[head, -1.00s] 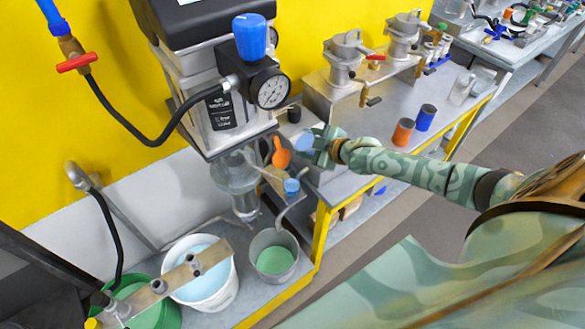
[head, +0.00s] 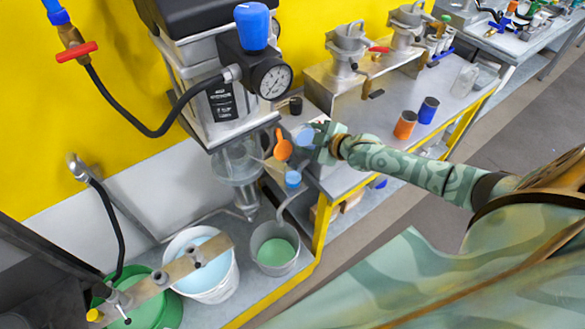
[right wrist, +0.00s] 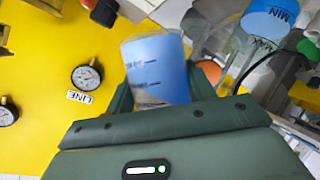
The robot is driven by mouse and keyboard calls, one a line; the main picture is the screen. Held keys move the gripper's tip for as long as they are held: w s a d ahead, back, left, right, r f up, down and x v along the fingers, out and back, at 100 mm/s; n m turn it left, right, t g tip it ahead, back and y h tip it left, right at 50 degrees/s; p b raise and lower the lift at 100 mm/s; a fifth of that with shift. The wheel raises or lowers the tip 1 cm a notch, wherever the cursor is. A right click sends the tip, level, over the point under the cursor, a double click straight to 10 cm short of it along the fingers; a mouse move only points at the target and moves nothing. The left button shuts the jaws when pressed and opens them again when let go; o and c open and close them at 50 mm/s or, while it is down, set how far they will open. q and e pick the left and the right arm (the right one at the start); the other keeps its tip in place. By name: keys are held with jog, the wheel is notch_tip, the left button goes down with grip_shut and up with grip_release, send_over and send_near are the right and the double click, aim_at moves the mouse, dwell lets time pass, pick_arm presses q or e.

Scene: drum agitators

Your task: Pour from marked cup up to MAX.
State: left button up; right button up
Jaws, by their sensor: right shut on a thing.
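My right gripper (head: 318,143) is shut on a clear cup (head: 304,138) with blue contents. In the right wrist view the cup (right wrist: 158,68) shows dark level marks and sits between the green fingers. A second vessel (right wrist: 270,22) with blue in it, marked MIN and MAX, is at the upper right of that view, apart from the held cup. In the head view a clear bowl (head: 238,163) with a pointed bottom hangs under the machine. An orange handle (head: 283,147) and a small blue-topped piece (head: 292,179) are beside the held cup. My left gripper is out of view.
A white bucket (head: 206,283) with pale blue liquid, a grey bucket (head: 258,245) with green liquid and a green tub (head: 170,310) stand below. A pressure gauge (head: 275,82) is above the cup. Orange (head: 405,125) and blue (head: 428,110) cans stand on the right bench.

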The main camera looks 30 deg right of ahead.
jog(key=shift+s+d+f, duration=0.1)
jog(key=shift+d+f, duration=0.05)
jog(key=shift+f, duration=0.05)
jog(key=shift+f, duration=0.2)
jog(key=shift+f+b, duration=0.2)
jog(key=shift+b, duration=0.15)
jog(key=shift+f+n, duration=0.2)
jog(key=shift+n, duration=0.1)
jog(key=shift+f, duration=0.1)
jog(key=shift+f+h+b, duration=0.4)
jog(key=shift+f+b, duration=0.15)
jog(key=shift+b, duration=0.15)
jog(key=shift+r+n+t, duration=0.3)
jog(key=shift+n, duration=0.1)
dwell(0.8)
jog(key=shift+r+n+h, duration=0.35)
jog(key=shift+n+h, duration=0.05)
jog(key=shift+n, duration=0.1)
dwell(1.6)
jog(key=shift+r+n+t+b, duration=0.3)
jog(key=shift+n+t+b, duration=0.1)
jog(key=shift+b, duration=0.2)
dwell(1.7)
